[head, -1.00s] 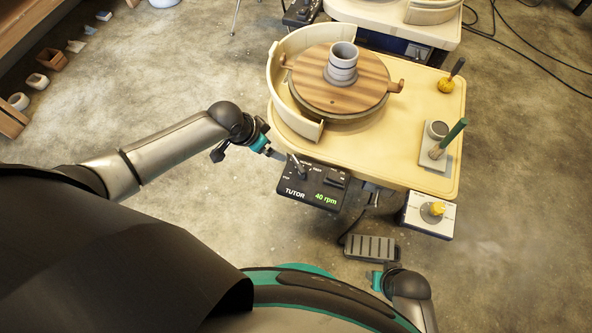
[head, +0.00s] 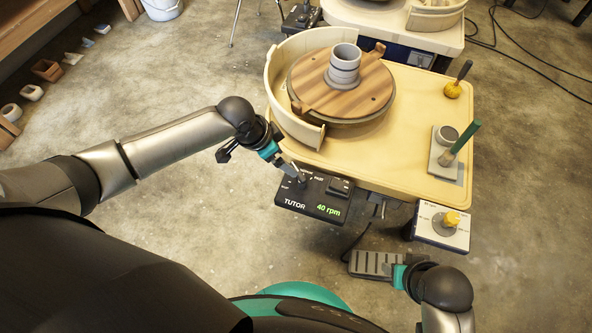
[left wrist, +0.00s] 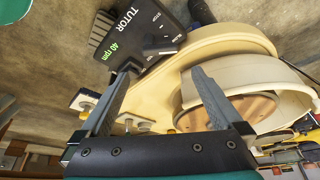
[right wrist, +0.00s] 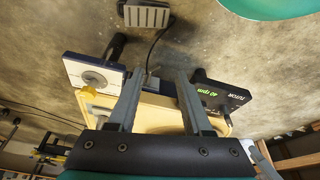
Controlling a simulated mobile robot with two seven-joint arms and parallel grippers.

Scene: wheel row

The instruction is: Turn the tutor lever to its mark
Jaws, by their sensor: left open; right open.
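The black TUTOR box (head: 313,197) hangs at the near edge of the wheel table and shows "40 rpm" in green. Its small dark lever (head: 302,178) stands up on the left part of the top, with marks around it too small to read. My left gripper (head: 288,167) is open, its fingertips just left of and behind the lever; contact cannot be told. In the left wrist view the lever (left wrist: 160,50) shows beyond the open fingers. My right gripper (head: 397,277) is open and empty, low beside the foot pedal; the box also shows in the right wrist view (right wrist: 222,98).
The cream table (head: 400,150) carries a wheel with a wooden bat (head: 310,82), a grey clay pot (head: 344,65) and a curved splash guard (head: 283,65). A foot pedal (head: 375,264) lies on the floor.

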